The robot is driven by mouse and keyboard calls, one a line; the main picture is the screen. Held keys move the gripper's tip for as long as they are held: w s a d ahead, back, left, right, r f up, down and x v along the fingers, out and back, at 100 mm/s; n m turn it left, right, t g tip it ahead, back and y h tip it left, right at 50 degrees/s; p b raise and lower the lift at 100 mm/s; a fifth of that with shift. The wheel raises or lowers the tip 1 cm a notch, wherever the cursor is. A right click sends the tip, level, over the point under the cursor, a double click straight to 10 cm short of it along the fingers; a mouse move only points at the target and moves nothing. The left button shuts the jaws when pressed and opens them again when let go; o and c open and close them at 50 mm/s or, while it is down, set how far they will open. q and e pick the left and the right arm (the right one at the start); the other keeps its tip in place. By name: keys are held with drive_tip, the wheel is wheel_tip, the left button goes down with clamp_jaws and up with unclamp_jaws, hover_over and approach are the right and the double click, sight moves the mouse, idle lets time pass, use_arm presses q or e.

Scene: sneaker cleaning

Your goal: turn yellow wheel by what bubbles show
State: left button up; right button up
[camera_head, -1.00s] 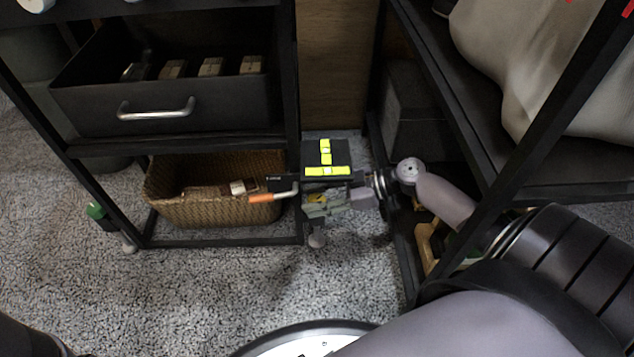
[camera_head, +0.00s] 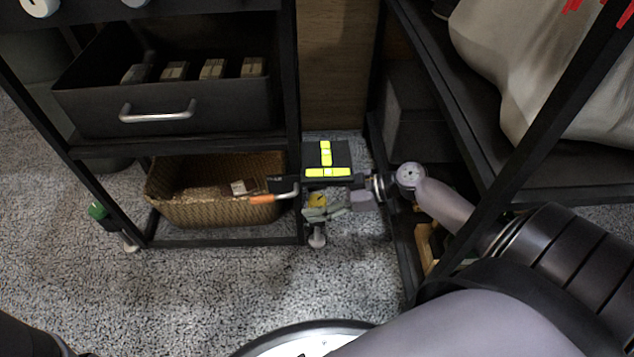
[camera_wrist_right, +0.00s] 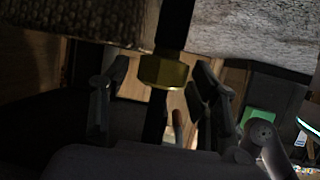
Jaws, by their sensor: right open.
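The yellow wheel (camera_head: 317,199) is low at the right front corner of the black shelf, above a small grey foot (camera_head: 317,238). My right gripper (camera_head: 322,210) is at the wheel, reaching in from the right. In the right wrist view the wheel (camera_wrist_right: 163,72) is a faceted yellow collar on a dark stem, between my spread fingers (camera_wrist_right: 158,88), with a gap visible on each side. A black level block (camera_head: 343,155) above the gripper carries two yellow-green vials in a T shape. The vials have small marks, but the exact bubble positions are too small to tell. My left gripper is out of view.
An orange-tipped grey rod (camera_head: 272,198) sticks out left of the wheel. A wicker basket (camera_head: 200,210) sits on the lower shelf, below an open black drawer (camera_head: 185,118). A green wheel (camera_head: 97,211) is at the left foot. Grey carpet in front is clear.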

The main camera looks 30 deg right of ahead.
drive_tip(key=v, duration=1.2)
idle(0.4)
